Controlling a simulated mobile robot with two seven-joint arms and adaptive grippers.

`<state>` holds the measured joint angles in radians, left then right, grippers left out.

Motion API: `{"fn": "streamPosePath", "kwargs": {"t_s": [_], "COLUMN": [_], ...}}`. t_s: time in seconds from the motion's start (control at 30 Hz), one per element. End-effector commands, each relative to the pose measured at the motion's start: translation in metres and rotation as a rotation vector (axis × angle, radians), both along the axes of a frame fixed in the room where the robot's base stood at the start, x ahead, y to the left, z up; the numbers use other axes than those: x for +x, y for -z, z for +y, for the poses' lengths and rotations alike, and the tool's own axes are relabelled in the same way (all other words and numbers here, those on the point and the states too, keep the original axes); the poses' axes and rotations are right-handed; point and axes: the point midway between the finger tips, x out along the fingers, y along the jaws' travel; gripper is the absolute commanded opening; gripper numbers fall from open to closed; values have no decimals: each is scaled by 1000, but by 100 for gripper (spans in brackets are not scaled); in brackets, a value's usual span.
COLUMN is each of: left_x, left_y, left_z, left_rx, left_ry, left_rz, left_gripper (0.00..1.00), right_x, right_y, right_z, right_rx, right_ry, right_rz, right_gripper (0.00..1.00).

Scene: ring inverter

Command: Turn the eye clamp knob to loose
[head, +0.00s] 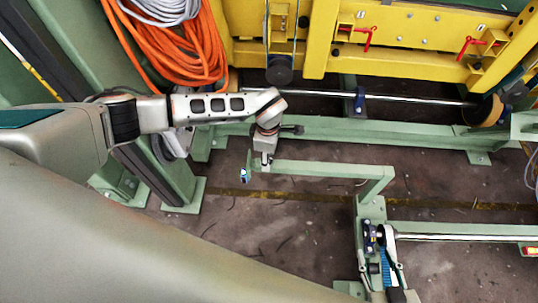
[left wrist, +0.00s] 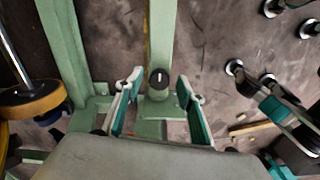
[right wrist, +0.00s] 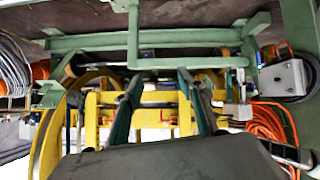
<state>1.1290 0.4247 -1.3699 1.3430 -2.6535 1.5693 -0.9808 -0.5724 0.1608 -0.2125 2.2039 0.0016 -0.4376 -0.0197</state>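The likely knob (left wrist: 158,82) is a short green cylinder with a white mark on its dark top. It stands at the end of a green beam (left wrist: 162,30) in the left wrist view. My left gripper (left wrist: 159,84) is open, with teal-padded fingers on either side of the knob and visible gaps; contact is not visible. In the head view my left gripper (head: 256,168) is small at the beam's left end, and the knob cannot be made out. My right gripper (head: 385,245) is at the lower right by a green post. In the right wrist view it (right wrist: 158,82) is open and empty.
A yellow frame (head: 390,62) with red handles runs along the back. A steel rod (head: 400,98) and a green rail (head: 350,130) lie before it. Orange cable (head: 190,55) hangs at upper left. Bare floor (head: 285,225) shows below the beam.

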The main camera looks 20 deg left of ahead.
Motion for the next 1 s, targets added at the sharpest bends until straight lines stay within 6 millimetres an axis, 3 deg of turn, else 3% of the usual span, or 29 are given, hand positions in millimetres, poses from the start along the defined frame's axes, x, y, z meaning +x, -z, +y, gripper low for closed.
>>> {"fn": "streamPosePath", "kwargs": {"t_s": [0.17,0.33,0.7,1.0], "left_x": [2,1,2,4], "left_y": [-2,-2,-3,-7], "left_z": [0,0,1,0], "left_rx": [-1,-1,1,1], "left_ry": [0,-1,-34,-211], "left_rz": [-3,-3,-4,-10], "left_gripper": [39,0,0,0], "right_x": [6,8,4,5], "right_y": [-4,-4,-5,-11], "right_z": [-1,-2,-3,-7], "right_rx": [-3,-3,-3,-10], "right_ry": [-1,1,5,13], "right_rz": [-13,-15,-12,-15], "right_gripper": [40,40,40,40]}}
